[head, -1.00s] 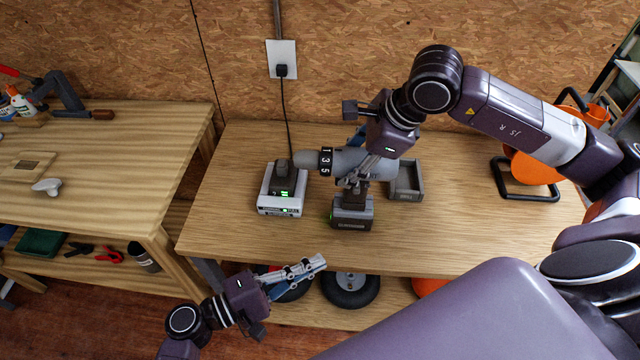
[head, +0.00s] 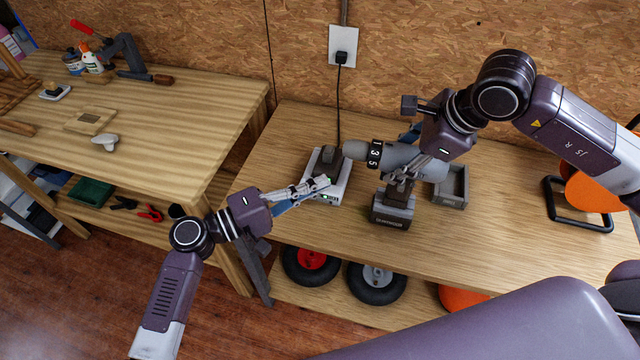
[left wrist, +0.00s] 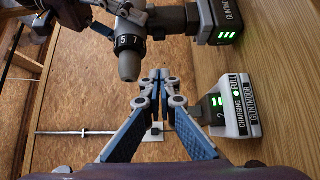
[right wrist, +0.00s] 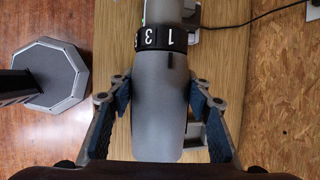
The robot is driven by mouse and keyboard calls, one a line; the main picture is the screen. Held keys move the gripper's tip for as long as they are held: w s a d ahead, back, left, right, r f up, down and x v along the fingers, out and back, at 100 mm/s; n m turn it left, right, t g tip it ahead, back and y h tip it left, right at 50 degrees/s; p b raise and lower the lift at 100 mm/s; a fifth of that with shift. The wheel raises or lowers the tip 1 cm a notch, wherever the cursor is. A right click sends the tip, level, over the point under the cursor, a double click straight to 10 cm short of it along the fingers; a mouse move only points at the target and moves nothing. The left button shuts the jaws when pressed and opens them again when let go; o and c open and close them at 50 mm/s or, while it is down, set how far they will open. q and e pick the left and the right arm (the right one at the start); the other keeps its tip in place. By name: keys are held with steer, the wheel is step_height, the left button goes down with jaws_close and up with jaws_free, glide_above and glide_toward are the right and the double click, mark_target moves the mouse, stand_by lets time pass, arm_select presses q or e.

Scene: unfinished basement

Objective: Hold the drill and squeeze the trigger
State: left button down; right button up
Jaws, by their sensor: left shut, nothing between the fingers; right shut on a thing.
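The grey drill (head: 430,165) has a black numbered collar and stands on its battery base (head: 393,210) on the workbench, nose to the left. My right gripper (head: 401,180) is shut on it below the motor body, around the upper handle. In the right wrist view the fingers lie on both sides of the drill body (right wrist: 160,115); their tips and the trigger are hidden. My left gripper (head: 325,184) is shut and empty, left of the drill, overlapping the charger in the head view. The left wrist view shows its closed fingertips (left wrist: 158,82) near the drill nose (left wrist: 129,64).
A charger (head: 340,185) with a battery and green lights stands left of the drill, its cord running to a wall outlet (head: 342,47). A grey open tray (head: 451,188) is right of the drill. Wheels (head: 376,283) sit on the lower shelf.

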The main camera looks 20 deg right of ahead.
arm_select(q)
steer(key=s+x, duration=0.2)
steer(key=x, duration=0.8)
steer(key=shift+s+d, duration=0.2)
steer(key=shift+s, duration=0.15)
arm_select(e)
steer(key=shift+r, duration=0.1)
